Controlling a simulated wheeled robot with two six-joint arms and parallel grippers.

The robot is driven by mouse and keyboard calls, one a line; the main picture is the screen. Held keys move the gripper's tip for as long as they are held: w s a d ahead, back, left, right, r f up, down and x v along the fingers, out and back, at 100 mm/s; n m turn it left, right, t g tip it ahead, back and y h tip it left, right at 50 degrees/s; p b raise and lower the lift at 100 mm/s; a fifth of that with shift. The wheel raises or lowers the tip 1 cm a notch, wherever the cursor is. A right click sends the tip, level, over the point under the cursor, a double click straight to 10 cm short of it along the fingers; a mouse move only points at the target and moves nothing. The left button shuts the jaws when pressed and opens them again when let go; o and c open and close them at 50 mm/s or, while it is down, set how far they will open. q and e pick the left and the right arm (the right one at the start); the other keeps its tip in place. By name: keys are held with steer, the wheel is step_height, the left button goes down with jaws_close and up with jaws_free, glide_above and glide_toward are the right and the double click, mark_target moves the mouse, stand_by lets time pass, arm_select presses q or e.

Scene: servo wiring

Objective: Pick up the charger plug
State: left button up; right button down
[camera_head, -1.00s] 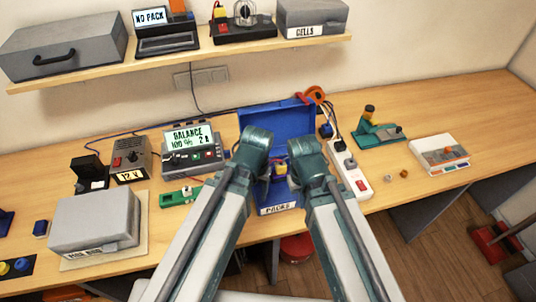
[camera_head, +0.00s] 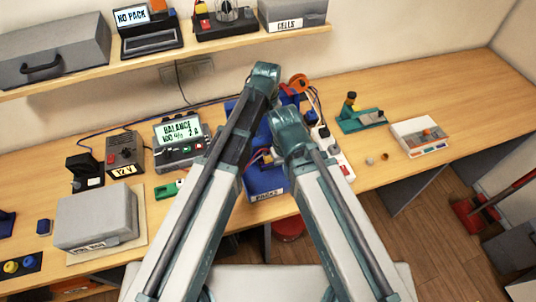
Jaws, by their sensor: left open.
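I cannot tell for sure that this is the charger plug. My left arm reaches over the blue case, and my left gripper (camera_head: 283,97) is open near the case's upper right edge, left of the strip; its jaws are mostly hidden. My right arm's end covers part of the case and the strip's left side. My right gripper is hidden behind it.
The blue PACKS case (camera_head: 268,184) stands open under my arms. The balance charger (camera_head: 180,140), a 12 V supply (camera_head: 125,152) and a grey box (camera_head: 97,218) are at left. A green stand (camera_head: 360,118) and a white tray (camera_head: 420,137) are at right. The far right table is clear.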

mark_target(268, 153)
arm_select(q)
step_height(268, 153, down, 9)
steer(key=b, duration=0.8)
steer(key=shift+r+b, duration=0.1)
steer(key=shift+b, duration=0.3)
steer(key=shift+r, duration=0.1)
arm_select(e)
step_height(268, 153, down, 9)
steer(key=shift+r, duration=0.15)
arm_select(q)
step_height(268, 153, down, 5)
steer(key=b, duration=0.5)
steer(key=shift+s+d+f, duration=0.15)
steer(key=shift+f, duration=0.05)
arm_select(e)
step_height(268, 153, down, 5)
steer(key=shift+f, duration=0.15)
arm_select(q)
steer(key=shift+r, duration=0.1)
steer(key=shift+c, duration=0.3)
jaws_close()
